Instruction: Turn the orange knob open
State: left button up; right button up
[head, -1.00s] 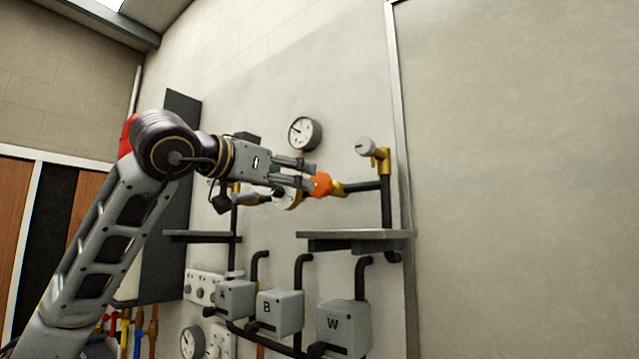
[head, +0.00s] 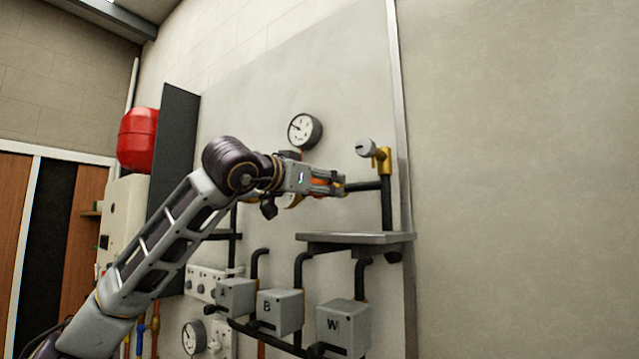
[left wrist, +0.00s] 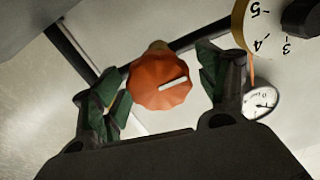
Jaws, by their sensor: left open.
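The orange knob (left wrist: 159,82) shows in the left wrist view as a scalloped disc with a white bar pointing toward the right and slightly up. My left gripper (left wrist: 160,95) is open, with one green-padded finger on each side of the knob; a gap shows on the right, and the left finger is close to the knob. In the head view the left gripper (head: 328,185) covers most of the knob (head: 319,183), and only a bit of orange shows between the fingers. My right gripper is in no view.
A round gauge (head: 304,130) is on the wall above the gripper. A grey shelf (head: 356,240) lies below it. A brass fitting with a grey cap (head: 366,147) stands to the right. Grey boxes including B (head: 279,312) and W (head: 343,325) hang lower. A numbered dial (left wrist: 262,36) is near the right finger.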

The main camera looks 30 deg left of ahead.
pick_arm(q)
jog(key=shift+c, duration=0.3)
jog(key=c, duration=1)
